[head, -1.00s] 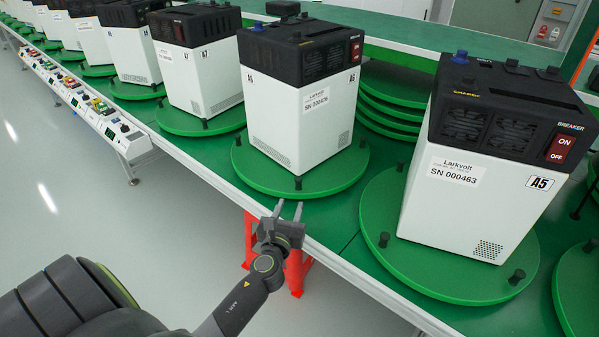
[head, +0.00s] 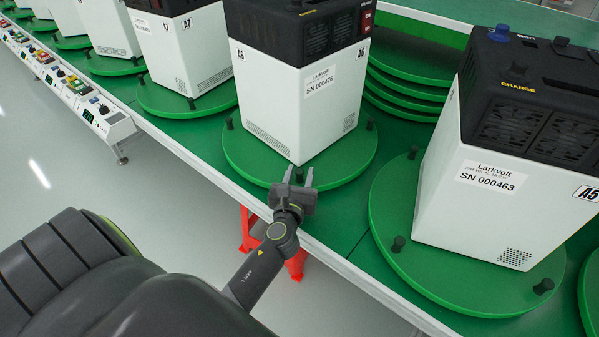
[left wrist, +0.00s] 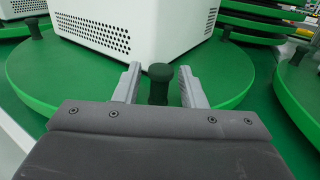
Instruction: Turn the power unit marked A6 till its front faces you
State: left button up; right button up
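The power unit marked A6 (head: 285,105), white with a black top, stands upright on a round green turntable (head: 240,155) with a corner towards me. Its face with the Larkvolt SN 000476 label and red switch is turned to the right. In the left wrist view the unit's white lower part (left wrist: 150,28) fills the top. My left gripper (head: 299,180) is at the turntable's near edge. Its open fingers stand on either side of a dark peg (left wrist: 159,82) on the turntable (left wrist: 60,90), with gaps showing. My right gripper is not in view.
Unit A5 (head: 490,190) stands on its own turntable (head: 430,260) to the right. Unit A7 (head: 190,60) stands on another to the left. Stacked green discs (head: 400,95) lie behind A6. The bench's pale front edge (head: 330,255) runs diagonally below my gripper.

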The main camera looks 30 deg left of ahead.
aim_at(331, 176)
pick_arm(q)
grip_shut()
jog(key=shift+w+d, duration=0.15)
jog(key=shift+d, duration=0.05)
jog(key=w+d+y+b, duration=0.1)
jog(key=w+d, duration=0.1)
jog(key=w, duration=0.1)
jog(key=w+d+n+g+y, duration=0.1)
jog(key=w+d, duration=0.1)
jog(key=d, duration=0.1)
jog(key=shift+w+d+b, duration=0.3)
jog(key=shift+w+b, duration=0.1)
jog(key=shift+s, duration=0.1)
grip_release()
